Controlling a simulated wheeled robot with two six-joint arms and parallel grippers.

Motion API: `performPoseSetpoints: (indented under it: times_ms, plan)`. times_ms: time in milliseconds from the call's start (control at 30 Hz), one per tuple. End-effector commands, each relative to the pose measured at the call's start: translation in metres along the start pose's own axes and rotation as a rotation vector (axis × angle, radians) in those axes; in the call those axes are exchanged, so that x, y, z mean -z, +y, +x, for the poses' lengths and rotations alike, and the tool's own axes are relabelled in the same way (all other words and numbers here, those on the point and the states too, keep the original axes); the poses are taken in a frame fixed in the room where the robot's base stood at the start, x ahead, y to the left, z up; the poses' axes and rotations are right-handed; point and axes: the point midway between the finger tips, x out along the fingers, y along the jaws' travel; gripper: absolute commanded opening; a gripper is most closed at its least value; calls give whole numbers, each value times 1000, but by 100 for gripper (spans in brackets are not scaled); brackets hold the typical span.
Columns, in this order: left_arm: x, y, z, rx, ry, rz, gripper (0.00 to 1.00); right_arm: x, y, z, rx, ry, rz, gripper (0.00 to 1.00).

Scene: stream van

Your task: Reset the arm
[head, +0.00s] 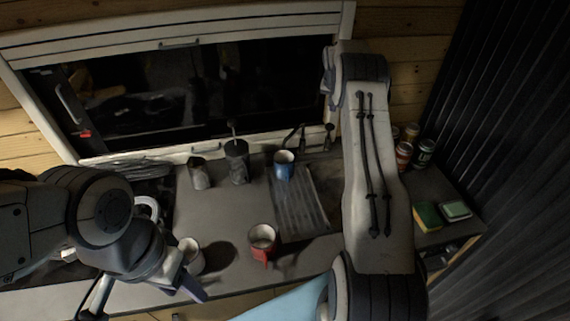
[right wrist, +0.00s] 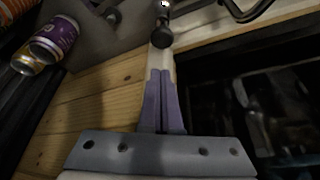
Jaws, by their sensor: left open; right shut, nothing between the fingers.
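My left gripper (head: 146,292) is at the lower left of the head view, in front of the counter's front edge. Its fingers are apart, with nothing seen between them. A white mug (head: 191,256) stands on the counter close beside it. My right arm (head: 377,170) rises across the right of the head view, over the counter; its gripper is hidden there. In the right wrist view my right gripper (right wrist: 161,75) has its two purple fingers together, with nothing between them.
A red mug (head: 262,240) and a blue mug (head: 284,164) stand by a ribbed drainer (head: 299,205). A grinder (head: 237,162) stands near the window. Several cans (head: 404,155) and a sponge (head: 427,217) are right of my right arm. Wooden wall planks (right wrist: 92,95) are near the right gripper.

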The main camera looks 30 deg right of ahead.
Motion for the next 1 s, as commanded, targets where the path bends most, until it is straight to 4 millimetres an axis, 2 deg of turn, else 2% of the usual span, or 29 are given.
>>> performPoseSetpoints:
  times_ms: [33,133,667,767,867,967,1000]
  plan:
    - [0,0,-7,0,0,0,50,4,0,-9,0,1,0,0]
    - [1,1,-12,0,0,0,50,6,0,-14,0,1,0,0]
    - [0,1,-10,0,0,7,50,5,-2,-15,2,0,-4,0]
    - [0,0,-6,0,0,6,50,-5,-23,-25,17,-8,-40,0]
    - [0,0,1,0,0,5,50,-30,-65,-48,49,-28,-119,0]
    - [-1,-1,10,0,0,5,50,-75,-116,-81,93,-59,-234,0]
    - [-1,-1,14,0,0,4,50,-96,-134,-96,111,-72,-284,0]
